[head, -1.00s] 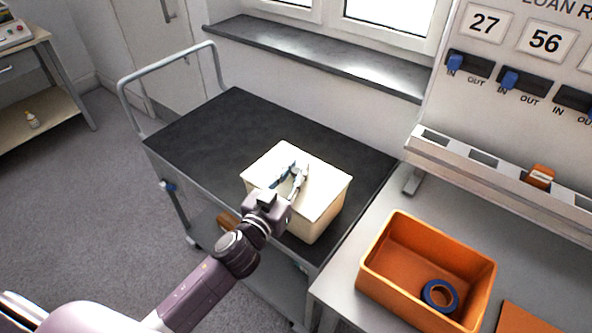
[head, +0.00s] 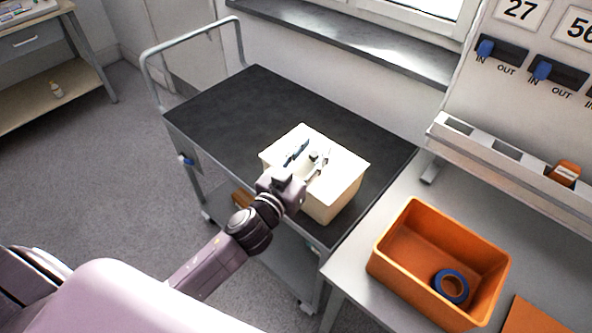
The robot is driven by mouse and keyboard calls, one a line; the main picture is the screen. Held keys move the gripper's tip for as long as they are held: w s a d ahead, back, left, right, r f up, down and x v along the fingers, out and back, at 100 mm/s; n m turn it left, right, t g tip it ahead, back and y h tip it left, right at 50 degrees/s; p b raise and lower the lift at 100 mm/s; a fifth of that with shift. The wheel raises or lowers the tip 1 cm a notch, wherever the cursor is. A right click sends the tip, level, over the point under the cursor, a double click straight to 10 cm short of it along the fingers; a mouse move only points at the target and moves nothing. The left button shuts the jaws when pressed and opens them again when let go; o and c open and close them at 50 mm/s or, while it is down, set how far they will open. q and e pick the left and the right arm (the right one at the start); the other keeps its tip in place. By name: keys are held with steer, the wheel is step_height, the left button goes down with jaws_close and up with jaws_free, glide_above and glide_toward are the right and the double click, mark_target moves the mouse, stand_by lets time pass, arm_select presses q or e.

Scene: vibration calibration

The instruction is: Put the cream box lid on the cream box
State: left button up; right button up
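The cream box (head: 330,206) stands on the dark top of a trolley, near its front right corner. The cream box lid (head: 344,171) lies over the top of the box and looks level; the seam between them is too fine to make out. A small dark-topped knob (head: 313,156) shows at the middle of the lid. My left gripper (head: 309,159) reaches over the near edge of the lid, its two fingers spread on either side of the knob. It looks open, and its wrist hides part of the box's near left side. My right gripper is not in view.
The trolley (head: 222,118) has free dark surface behind and left of the box. To the right, a grey bench (head: 352,268) holds an orange bin (head: 395,262) with a blue ring (head: 451,286) inside. A slotted rack (head: 487,147) stands behind the bin.

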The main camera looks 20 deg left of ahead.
arm_select(q)
steer(key=s+a+b, duration=0.1)
steer(key=s, duration=1)
steer(key=shift+s+a+b, duration=0.15)
steer(key=shift+a+b, duration=0.15)
steer(key=shift+b, duration=0.05)
